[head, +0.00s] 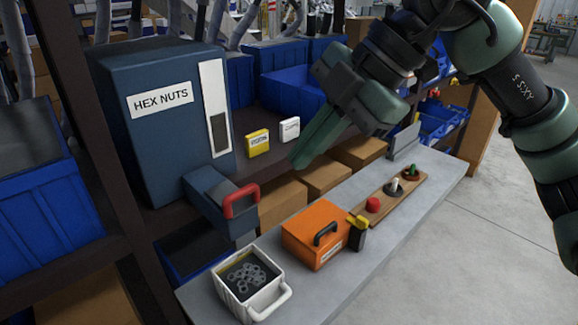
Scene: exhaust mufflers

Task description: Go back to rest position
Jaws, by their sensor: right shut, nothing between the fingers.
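My right gripper (303,158) is shut and empty. It hangs above the shelf edge and the grey bench, to the right of the hex nuts dispenser (165,125). The right arm comes in from the upper right. The dispenser is a dark blue box with a white label and a chute with a red handle (241,202) at its lower front. A white bin (268,296) with a side handle stands on the bench below the chute and holds several nuts. My left gripper is not in view.
An orange box (309,231) with a black handle stands on the bench (375,262). Beside it are a black and yellow item (357,234) and a wooden board (401,197) with a red button and switches. Yellow (258,142) and white (289,129) small boxes stand on the shelf. Floor at right is clear.

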